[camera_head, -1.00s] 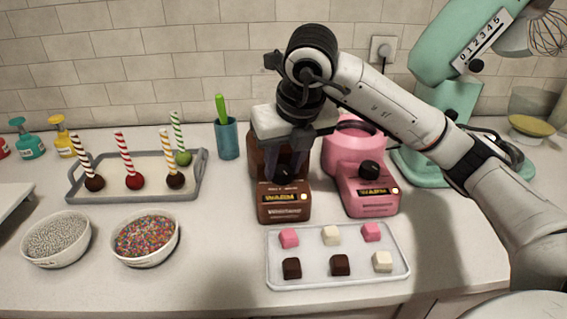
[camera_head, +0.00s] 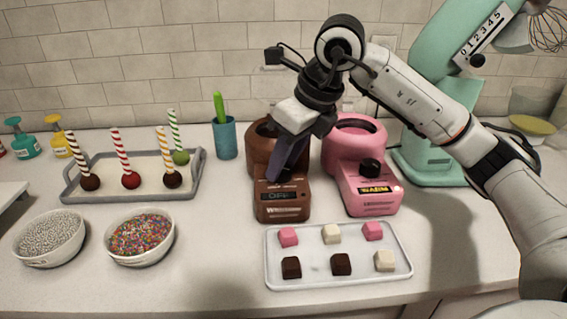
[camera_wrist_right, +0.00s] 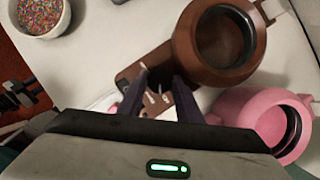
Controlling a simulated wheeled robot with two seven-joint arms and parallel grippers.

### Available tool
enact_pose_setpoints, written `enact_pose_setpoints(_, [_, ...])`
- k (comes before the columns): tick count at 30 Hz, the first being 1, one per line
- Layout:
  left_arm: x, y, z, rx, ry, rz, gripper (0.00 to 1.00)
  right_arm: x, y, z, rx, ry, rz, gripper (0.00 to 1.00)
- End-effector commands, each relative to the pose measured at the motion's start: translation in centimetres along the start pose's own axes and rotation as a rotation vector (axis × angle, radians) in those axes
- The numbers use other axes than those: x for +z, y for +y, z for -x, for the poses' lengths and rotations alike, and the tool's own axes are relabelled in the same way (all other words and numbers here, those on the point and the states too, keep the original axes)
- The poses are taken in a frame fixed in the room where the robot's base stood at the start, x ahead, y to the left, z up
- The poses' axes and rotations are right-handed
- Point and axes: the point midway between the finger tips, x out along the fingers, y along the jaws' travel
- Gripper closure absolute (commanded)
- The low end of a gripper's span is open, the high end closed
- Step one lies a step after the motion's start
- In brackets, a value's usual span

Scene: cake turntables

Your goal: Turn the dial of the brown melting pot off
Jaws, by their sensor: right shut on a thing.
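The brown melting pot (camera_head: 263,150) stands upright on the counter, and its front display (camera_head: 280,195) reads OFF. It also shows in the right wrist view (camera_wrist_right: 185,50). My right gripper (camera_head: 276,176) points down at the front of the brown pot, its body tilted. It is shut on the pot's dial, which the fingers mostly hide. In the right wrist view its two fingers (camera_wrist_right: 160,92) reach to the brown base at the dial. My left gripper is not in view.
A pink melting pot (camera_head: 352,150) stands close on the right, its display reading WARM. A white tray (camera_head: 340,280) of candy cubes lies in front. A blue cup (camera_head: 225,140) stands behind left, near a grey tray (camera_head: 135,193) of cake pops. A green mixer (camera_head: 440,120) stands at the right.

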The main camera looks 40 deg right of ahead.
Motion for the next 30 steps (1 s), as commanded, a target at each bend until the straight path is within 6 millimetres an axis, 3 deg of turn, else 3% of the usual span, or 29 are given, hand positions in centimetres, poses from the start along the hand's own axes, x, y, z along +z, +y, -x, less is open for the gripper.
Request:
enact_pose_setpoints(15, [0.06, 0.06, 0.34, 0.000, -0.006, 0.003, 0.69, 0.08, -0.27, 0.09, 0.117, -0.001, 0.281, 0.91])
enact_pose_setpoints(30, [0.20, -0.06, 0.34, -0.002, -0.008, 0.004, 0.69, 0.08, -0.31, 0.04, 0.133, -0.001, 0.324, 0.91])
